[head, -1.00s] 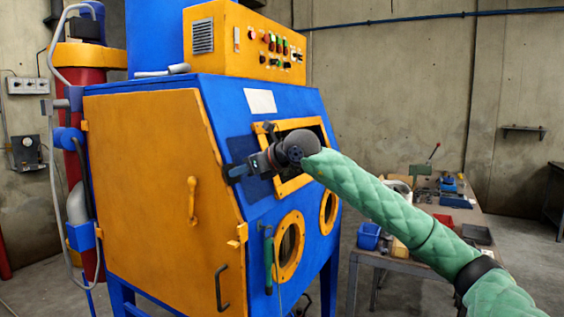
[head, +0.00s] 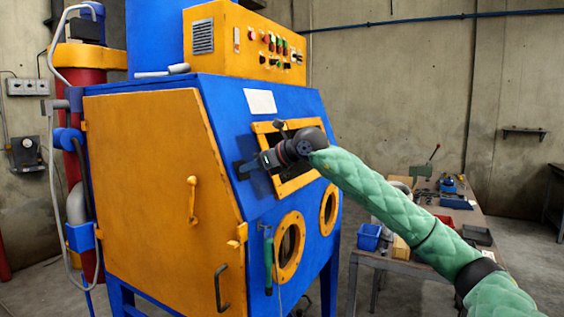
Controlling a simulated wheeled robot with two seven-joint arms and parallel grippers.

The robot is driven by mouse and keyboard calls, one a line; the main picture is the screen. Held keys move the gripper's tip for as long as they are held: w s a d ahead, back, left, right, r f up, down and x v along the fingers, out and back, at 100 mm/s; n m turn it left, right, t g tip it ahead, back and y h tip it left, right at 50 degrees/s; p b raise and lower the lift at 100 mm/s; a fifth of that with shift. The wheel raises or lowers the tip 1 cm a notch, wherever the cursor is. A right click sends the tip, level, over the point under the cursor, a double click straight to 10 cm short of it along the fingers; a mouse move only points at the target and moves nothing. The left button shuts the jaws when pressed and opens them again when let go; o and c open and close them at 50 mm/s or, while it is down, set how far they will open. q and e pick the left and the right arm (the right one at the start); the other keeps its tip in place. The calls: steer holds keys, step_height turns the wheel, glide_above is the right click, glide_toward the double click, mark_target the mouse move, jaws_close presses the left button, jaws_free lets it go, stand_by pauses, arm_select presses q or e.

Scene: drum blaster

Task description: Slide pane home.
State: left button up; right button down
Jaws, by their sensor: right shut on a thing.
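The dark pane (head: 262,184) sits at the yellow window frame (head: 300,182) on the sloped blue front of the cabinet. My right gripper (head: 247,168) reaches across the window from the right. It is shut at the pane's left side, though its fingertips are small and dark and the exact grip is hard to see. My left gripper is not in view.
The blue and yellow blasting cabinet (head: 150,180) fills the left and middle. Two round yellow glove ports (head: 288,247) and a green-handled hose (head: 268,262) are below the window. A cluttered workbench (head: 400,263) stands at the right, behind my arm.

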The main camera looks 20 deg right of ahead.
steer(key=shift+d, duration=0.1)
steer(key=shift+w+d+r, duration=0.1)
steer(key=shift+w+d, duration=0.8)
steer(key=shift+d, duration=0.3)
steer(key=shift+w+d, duration=0.9)
steer(key=shift+d, duration=0.25)
steer(key=w+d, duration=0.1)
steer(key=d, duration=0.1)
steer(key=w+d, duration=0.2)
steer(key=shift+w+d+r+p, duration=0.1)
steer(key=shift+w+d+p, duration=0.2)
steer(key=shift+d+p, duration=0.05)
